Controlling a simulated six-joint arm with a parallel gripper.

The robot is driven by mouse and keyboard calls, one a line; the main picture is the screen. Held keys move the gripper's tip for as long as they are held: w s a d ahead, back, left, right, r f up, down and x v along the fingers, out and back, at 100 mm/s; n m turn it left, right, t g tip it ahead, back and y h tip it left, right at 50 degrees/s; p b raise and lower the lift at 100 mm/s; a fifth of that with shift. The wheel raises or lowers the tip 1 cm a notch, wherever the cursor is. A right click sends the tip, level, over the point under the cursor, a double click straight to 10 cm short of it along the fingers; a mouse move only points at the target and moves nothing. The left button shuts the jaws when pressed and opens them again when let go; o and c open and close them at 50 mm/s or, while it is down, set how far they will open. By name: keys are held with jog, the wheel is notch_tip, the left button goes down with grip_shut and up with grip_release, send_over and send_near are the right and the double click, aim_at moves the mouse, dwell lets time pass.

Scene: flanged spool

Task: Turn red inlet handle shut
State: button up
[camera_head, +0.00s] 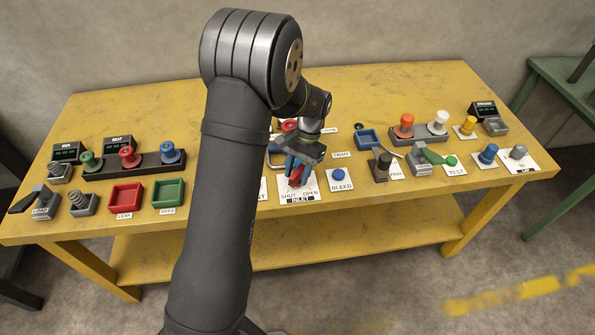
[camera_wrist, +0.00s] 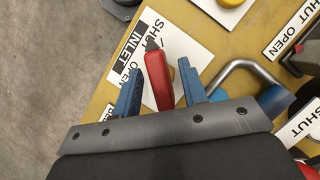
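The red inlet handle (camera_wrist: 158,82) stands over a white plate (camera_wrist: 180,36) marked SHUT, OPEN and INLET. In the head view the plate (camera_head: 301,197) is at the bench's front middle, with SHUT left and OPEN right; the handle is mostly hidden by my gripper there. My gripper (camera_wrist: 161,68) has its two blue fingers apart, one on each side of the red handle, with gaps visible on both sides. I cannot tell clearly which marking the handle points to.
A blue BLEED button (camera_head: 339,175) stands just right of the inlet plate. A bent grey bar (camera_wrist: 243,68) lies close to my right finger in the wrist view. Red (camera_head: 124,197) and green (camera_head: 168,194) trays are left. My arm hides part of the yellow bench (camera_head: 400,85).

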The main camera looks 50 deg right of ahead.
grip_shut()
jog(key=shift+m, duration=0.4)
grip_release()
jog(key=shift+r, duration=0.1)
jog(key=v, duration=1.7)
jog(key=shift+s+r, duration=0.2)
